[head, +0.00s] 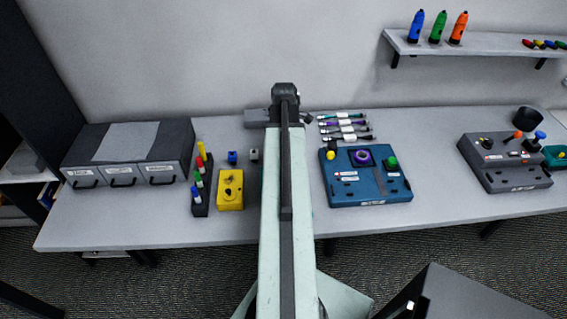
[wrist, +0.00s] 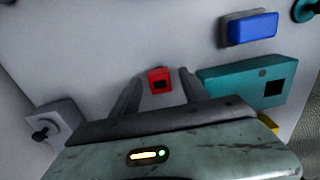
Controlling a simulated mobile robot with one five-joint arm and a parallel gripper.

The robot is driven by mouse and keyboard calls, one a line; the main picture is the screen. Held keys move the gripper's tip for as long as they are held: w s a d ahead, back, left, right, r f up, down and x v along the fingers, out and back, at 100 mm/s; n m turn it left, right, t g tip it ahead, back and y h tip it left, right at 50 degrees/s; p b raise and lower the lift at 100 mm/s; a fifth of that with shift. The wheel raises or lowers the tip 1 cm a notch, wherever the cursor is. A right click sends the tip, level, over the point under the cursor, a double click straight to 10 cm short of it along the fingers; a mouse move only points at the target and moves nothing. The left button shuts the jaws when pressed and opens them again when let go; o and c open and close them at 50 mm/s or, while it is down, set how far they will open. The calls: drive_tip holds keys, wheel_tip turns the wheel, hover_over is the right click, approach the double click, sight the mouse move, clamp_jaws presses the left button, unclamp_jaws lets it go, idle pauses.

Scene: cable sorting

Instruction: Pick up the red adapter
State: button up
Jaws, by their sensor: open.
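The red adapter (wrist: 160,80) is a small red block with a dark opening, near the middle of the wrist view. My gripper (wrist: 157,86) is open, with one dark finger on each side of the adapter in the picture. I cannot tell whether the fingers are level with it or above it, and no contact is visible. In the head view my arm covers the middle of the table, and the red adapter is hidden there.
A teal box (wrist: 226,85) lies close to the right finger, with a blue block (wrist: 252,27) beyond it. A grey block with a dark knob (wrist: 45,128) is at left. In the head view, a yellow box (head: 230,190) and a blue panel (head: 365,190) flank my arm.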

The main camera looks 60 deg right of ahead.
drive_tip(key=shift+f, duration=0.35)
clamp_jaws()
